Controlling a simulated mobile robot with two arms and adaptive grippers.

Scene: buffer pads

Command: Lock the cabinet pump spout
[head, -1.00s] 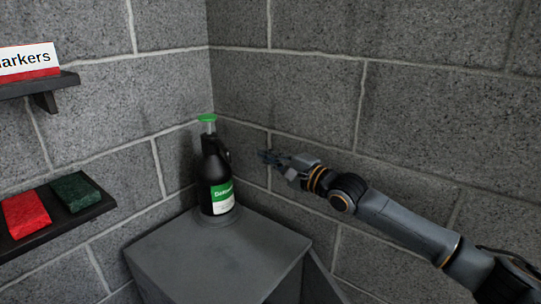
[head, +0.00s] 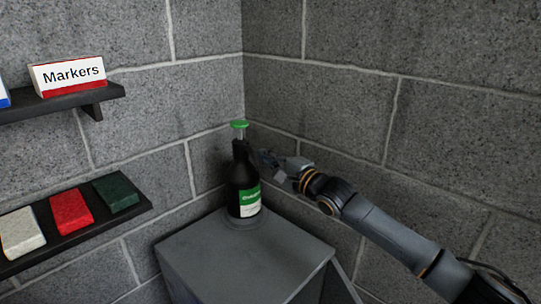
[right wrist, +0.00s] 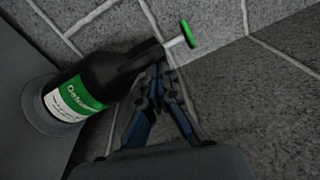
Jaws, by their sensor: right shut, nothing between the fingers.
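The pump bottle (head: 243,185) is dark with a green and white label and stands upright on the grey cabinet (head: 215,262) in the corner. Its green pump top (head: 239,124) sits raised on a pale stem. My right gripper (head: 262,158) is shut and empty, just right of the bottle's neck. In the right wrist view the bottle (right wrist: 92,88) lies across the picture, with the green top (right wrist: 188,34) beyond the fingertips (right wrist: 160,72). The fingertips are close to the dark neck; I cannot tell whether they touch it. My left gripper is not in view.
At left, an upper shelf (head: 60,107) holds a white and red Markers box (head: 68,76). A lower shelf (head: 88,232) holds a white pad (head: 22,232), a red pad (head: 71,211) and a dark green pad (head: 116,193). Block walls close in behind the bottle. The cabinet's front top is clear.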

